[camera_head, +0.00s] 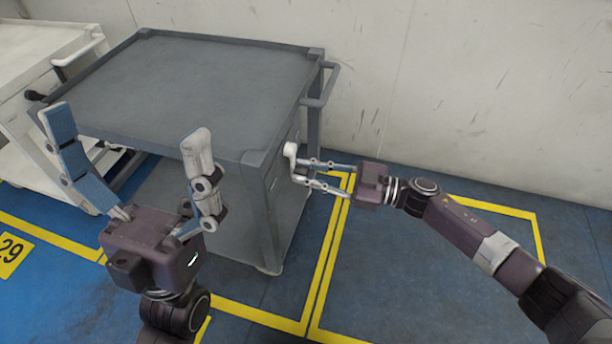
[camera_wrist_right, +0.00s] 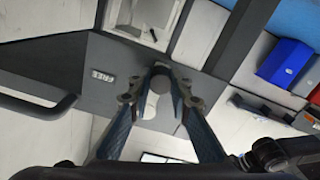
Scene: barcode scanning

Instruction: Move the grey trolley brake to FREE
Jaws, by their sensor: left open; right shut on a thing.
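The grey trolley (camera_head: 200,85) stands against the wall, its flat top empty. A brake lever with a pale round knob (camera_head: 291,149) sticks out at its right end; a round end (camera_wrist_right: 160,84) shows between the fingers in the right wrist view. My right gripper (camera_head: 304,172) is shut on the lever, its fingers on either side. A FREE label (camera_wrist_right: 102,76) is on the grey panel, left of the fingers in the right wrist view. My left gripper (camera_head: 126,125) is open and empty in front of the trolley's near left side. The fingers partly hide the lever.
A white trolley (camera_head: 25,95) stands at the left. A grey push handle (camera_head: 322,88) juts from the grey trolley's right end. Yellow floor lines (camera_head: 325,260) and clear blue floor lie at the right. A blue bin (camera_wrist_right: 286,63) shows in the right wrist view.

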